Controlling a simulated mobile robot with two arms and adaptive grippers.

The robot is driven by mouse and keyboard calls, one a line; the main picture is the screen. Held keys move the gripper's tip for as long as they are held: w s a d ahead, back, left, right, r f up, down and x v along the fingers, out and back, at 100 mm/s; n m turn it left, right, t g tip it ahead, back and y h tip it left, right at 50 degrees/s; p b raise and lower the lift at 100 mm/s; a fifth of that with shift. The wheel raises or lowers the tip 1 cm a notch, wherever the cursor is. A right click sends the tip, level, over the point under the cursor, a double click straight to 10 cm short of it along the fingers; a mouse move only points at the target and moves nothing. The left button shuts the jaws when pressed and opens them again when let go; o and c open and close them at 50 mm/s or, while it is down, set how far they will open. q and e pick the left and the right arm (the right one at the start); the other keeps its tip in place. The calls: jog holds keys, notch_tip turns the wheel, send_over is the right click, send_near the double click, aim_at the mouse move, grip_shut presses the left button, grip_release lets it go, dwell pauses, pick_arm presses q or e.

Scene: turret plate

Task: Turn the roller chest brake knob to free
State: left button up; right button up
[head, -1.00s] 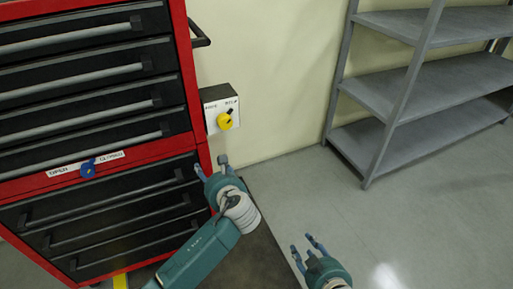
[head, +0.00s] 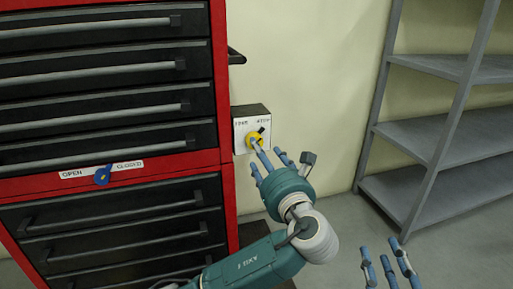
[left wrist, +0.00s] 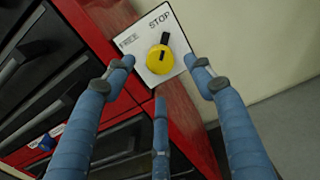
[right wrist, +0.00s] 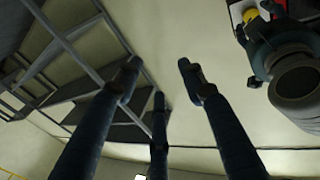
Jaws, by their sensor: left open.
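The brake knob (head: 254,141) is yellow with a black pointer, on a white-faced box (head: 241,133) at the side of the red roller chest (head: 222,95). In the left wrist view the knob (left wrist: 160,60) has its pointer toward the STOP label; the other label, at left, is blurred but seems to read FREE. My left gripper (head: 274,162) is open just in front of the knob, overlapping its lower edge in the head view. In the left wrist view its fingers (left wrist: 160,88) spread either side of the knob, apparently not touching. My right gripper (head: 388,262) is open and empty at lower right.
A blue knob (head: 102,175) sits on the chest between OPEN and CLOSED labels. A black side handle (head: 237,57) sticks out above the brake box. Grey metal shelving (head: 430,135) stands at right against the cream wall.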

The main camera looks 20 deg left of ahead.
aim_at(255, 134)
pick_arm(q)
jog(key=b+x, duration=0.1)
jog(key=x, duration=0.5)
jog(key=shift+b, duration=0.3)
pick_arm(e)
notch_tip(255, 134, up, 10)
jog(key=s+t+y, duration=0.1)
jog(key=s+t, duration=0.1)
jog(key=t, duration=0.3)
jog(key=shift+s+a+y, duration=0.3)
jog(key=shift+y, duration=0.1)
pick_arm(q)
jog(key=shift+w+a, duration=0.1)
jog(key=c, duration=1.1)
pick_arm(e)
jog(key=shift+s, duration=0.35)
